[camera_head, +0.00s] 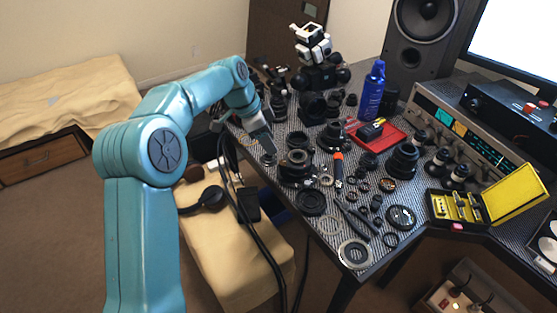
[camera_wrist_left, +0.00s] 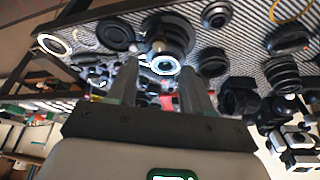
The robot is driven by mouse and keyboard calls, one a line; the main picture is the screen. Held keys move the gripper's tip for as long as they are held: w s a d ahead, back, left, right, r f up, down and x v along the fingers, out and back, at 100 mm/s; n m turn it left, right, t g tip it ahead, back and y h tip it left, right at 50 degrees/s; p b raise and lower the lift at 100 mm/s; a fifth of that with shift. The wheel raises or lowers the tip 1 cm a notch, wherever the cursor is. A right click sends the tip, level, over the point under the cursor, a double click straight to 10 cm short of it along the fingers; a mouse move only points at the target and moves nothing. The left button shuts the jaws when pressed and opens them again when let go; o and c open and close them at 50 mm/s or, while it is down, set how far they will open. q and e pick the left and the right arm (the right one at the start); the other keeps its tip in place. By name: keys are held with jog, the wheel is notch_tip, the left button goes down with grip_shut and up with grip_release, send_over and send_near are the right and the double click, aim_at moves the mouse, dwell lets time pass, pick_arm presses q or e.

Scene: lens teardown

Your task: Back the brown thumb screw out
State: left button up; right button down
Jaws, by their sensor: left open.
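My left arm comes in from the left, and its gripper (camera_head: 267,154) is over the left edge of the bench, just left of a dark lens assembly (camera_head: 296,172). In the left wrist view the two fingers of the gripper (camera_wrist_left: 160,82) stand apart with nothing seen held between them. Beyond them is a large dark lens body (camera_wrist_left: 170,35) with a pale-rimmed round part (camera_wrist_left: 163,65) below it. I cannot make out a brown thumb screw in either view; it is too small or hidden. My right gripper is not in view.
Lens barrels, rings and tools crowd the patterned bench. A red tray (camera_head: 392,136), a blue spray bottle (camera_head: 373,92), an orange-handled screwdriver (camera_head: 338,168) and an open yellow case (camera_head: 512,192) are there. A tan padded seat (camera_head: 232,262) and black cables are below the left edge.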

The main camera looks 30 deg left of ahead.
aim_at(282, 163)
pick_arm(q)
jog(key=x, duration=0.8)
jog(key=shift+d, duration=0.1)
grip_shut()
